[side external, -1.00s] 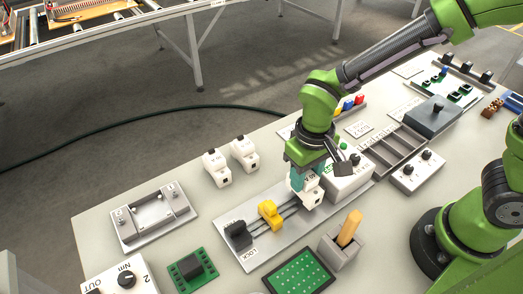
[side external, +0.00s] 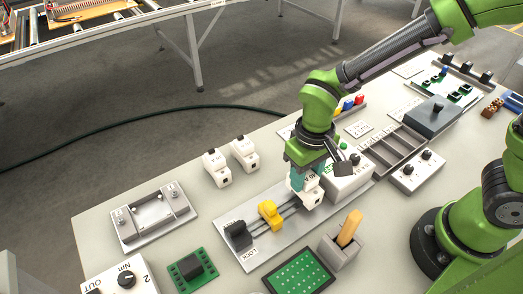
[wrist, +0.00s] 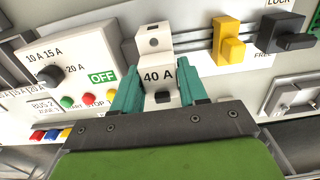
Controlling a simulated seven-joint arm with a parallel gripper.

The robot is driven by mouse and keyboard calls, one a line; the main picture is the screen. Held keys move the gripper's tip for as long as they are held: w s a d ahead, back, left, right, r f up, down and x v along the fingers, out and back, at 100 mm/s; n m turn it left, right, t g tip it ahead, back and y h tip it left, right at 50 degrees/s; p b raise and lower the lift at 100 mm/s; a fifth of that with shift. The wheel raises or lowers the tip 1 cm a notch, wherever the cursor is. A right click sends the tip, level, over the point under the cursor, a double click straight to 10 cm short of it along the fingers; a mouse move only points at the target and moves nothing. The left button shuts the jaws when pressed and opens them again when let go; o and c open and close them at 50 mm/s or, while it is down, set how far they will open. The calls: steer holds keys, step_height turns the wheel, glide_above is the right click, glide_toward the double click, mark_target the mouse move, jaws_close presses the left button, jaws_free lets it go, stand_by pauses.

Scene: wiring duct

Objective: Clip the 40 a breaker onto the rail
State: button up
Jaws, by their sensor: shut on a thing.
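The white 40 A breaker (wrist: 157,75) is between the teal fingers of my gripper (wrist: 160,95), and its "40 A" label faces the wrist camera. My gripper (side external: 307,180) is shut on it. In the side view the breaker (side external: 311,194) is at the right end of the rail (side external: 288,207), over or on the rods. I cannot tell whether it is seated. A yellow block (side external: 270,214) and a dark lock block (side external: 238,235) sit on the rail to the left; the yellow block also shows in the wrist view (wrist: 228,40).
A white box with a dial and buttons (side external: 347,183) stands close to the right of the breaker. Two other white breakers (side external: 217,167) (side external: 244,153) stand behind the rail plate. A grey holder with a wooden handle (side external: 341,246) is in front. A grey fixture (side external: 151,215) lies left.

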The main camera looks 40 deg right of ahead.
mark_target(307, 174)
steer(key=shift+f, duration=1.15)
steer(key=o, duration=1.2)
step_height(307, 174, up, 17)
steer(key=shift+w+f, duration=0.1)
steer(key=s+d+r+m+t+y, duration=0.1)
steer(key=s+d+m+t, duration=0.1)
steer(key=d, duration=0.5)
steer(key=s+d+r+m+t+y, duration=0.1)
steer(key=s+d+r+m+t, duration=0.1)
steer(key=d+t, duration=0.3)
steer(key=shift+s+d, duration=0.55)
steer(key=shift+d, duration=0.6)
